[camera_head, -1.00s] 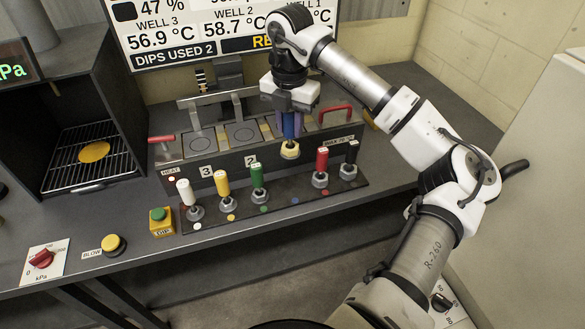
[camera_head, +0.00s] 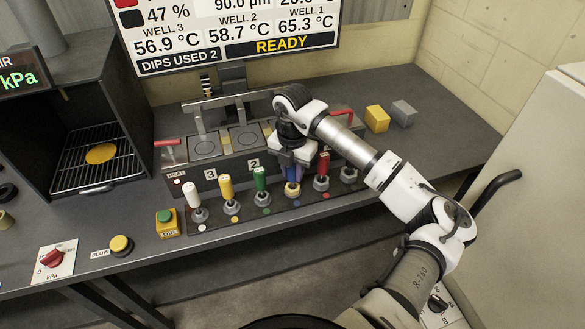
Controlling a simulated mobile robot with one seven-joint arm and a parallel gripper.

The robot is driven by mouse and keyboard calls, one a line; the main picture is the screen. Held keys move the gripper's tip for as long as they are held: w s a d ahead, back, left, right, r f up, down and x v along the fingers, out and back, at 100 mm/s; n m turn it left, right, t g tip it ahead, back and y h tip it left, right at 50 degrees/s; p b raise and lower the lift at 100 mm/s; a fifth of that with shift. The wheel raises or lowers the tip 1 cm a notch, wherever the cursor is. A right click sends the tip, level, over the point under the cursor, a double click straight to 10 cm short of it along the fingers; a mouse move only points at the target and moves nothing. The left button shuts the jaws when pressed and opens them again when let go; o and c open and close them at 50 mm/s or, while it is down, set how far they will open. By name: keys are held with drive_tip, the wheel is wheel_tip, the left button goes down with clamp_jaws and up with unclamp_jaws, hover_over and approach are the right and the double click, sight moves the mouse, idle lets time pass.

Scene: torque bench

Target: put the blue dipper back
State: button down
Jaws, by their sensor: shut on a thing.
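The blue dipper (camera_head: 292,173) is upright in my gripper (camera_head: 293,166), which is shut on its blue handle. The dipper has a pale yellow disc (camera_head: 292,190) at its lower end. It is at the dipper rack (camera_head: 240,222), between the green dipper (camera_head: 260,180) and the red dipper (camera_head: 322,170). I cannot tell whether its lower end touches the rack or hangs just above it. My gripper and wrist hide the top of the handle. The white dipper (camera_head: 193,196) and yellow dipper (camera_head: 226,186) stand farther left in the rack.
The black dipper's base (camera_head: 348,174) shows at the rack's right end; my arm hides its handle. The well block (camera_head: 222,170) with raised lids stands behind. A screen (camera_head: 236,38) reads READY. Yellow (camera_head: 376,118) and grey (camera_head: 403,112) blocks sit at back right.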

drive_tip(key=shift+f, duration=0.15)
drive_tip(key=c, duration=1.1)
unclamp_jaws()
drive_tip(key=shift+c, duration=0.2)
wheel_tip(320, 180, up, 12)
drive_tip(key=b, duration=0.3)
drive_tip(key=shift+r, duration=0.2)
